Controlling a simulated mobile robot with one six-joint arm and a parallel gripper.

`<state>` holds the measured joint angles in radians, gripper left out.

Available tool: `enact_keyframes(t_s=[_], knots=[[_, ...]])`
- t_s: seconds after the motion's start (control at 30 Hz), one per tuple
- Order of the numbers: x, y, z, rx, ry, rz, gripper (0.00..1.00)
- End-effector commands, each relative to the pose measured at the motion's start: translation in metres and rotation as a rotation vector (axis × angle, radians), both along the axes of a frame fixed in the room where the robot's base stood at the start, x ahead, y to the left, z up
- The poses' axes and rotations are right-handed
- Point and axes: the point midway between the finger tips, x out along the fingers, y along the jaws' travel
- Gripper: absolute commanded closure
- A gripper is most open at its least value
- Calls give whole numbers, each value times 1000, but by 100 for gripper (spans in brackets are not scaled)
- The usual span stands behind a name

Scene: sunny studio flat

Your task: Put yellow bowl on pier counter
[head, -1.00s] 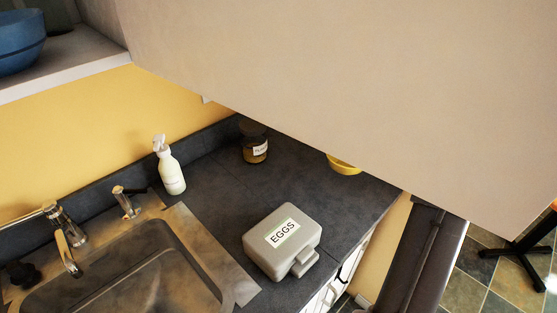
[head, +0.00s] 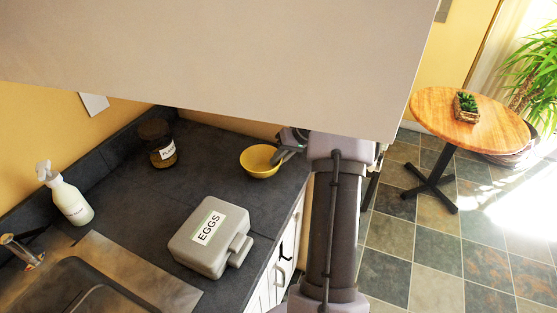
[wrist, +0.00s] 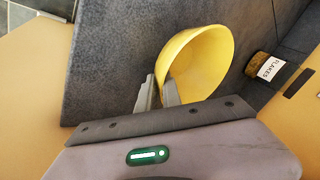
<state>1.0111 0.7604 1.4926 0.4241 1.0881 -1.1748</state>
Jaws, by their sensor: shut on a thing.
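The yellow bowl (head: 258,163) is upright at the far right part of the dark grey counter (head: 150,205), close to its right edge. My gripper (head: 287,153) reaches in from the right and is shut on the bowl's rim. In the wrist view, the two fingers (wrist: 160,92) pinch the near rim of the bowl (wrist: 200,58), one finger inside and one outside. I cannot tell whether the bowl's base touches the counter.
A grey egg box (head: 212,237), a flakes jar (head: 157,142) and a white spray bottle (head: 68,199) stand on the counter. A sink (head: 90,290) is at lower left. A large pale panel (head: 220,70) overhangs the counter. A round wooden table (head: 465,112) stands at right.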

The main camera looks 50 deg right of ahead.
Motion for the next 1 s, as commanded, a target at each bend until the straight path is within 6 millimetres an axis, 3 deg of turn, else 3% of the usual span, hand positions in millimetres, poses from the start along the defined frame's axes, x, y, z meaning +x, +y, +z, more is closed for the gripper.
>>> enact_keyframes(t_s=[0.03, 0.13, 0.47, 0.57, 0.8, 1.0], knots=[[0, 0, -2, 0, 0, 0, 87], [0, 0, -1, 0, 0, 0, 69], [0, 0, 4, 0, 0, 0, 69], [-9, -4, 21, -1, 0, -1, 69], [-42, -19, 80, -3, -1, -2, 69], [-57, -25, 103, -1, 1, 0, 69]])
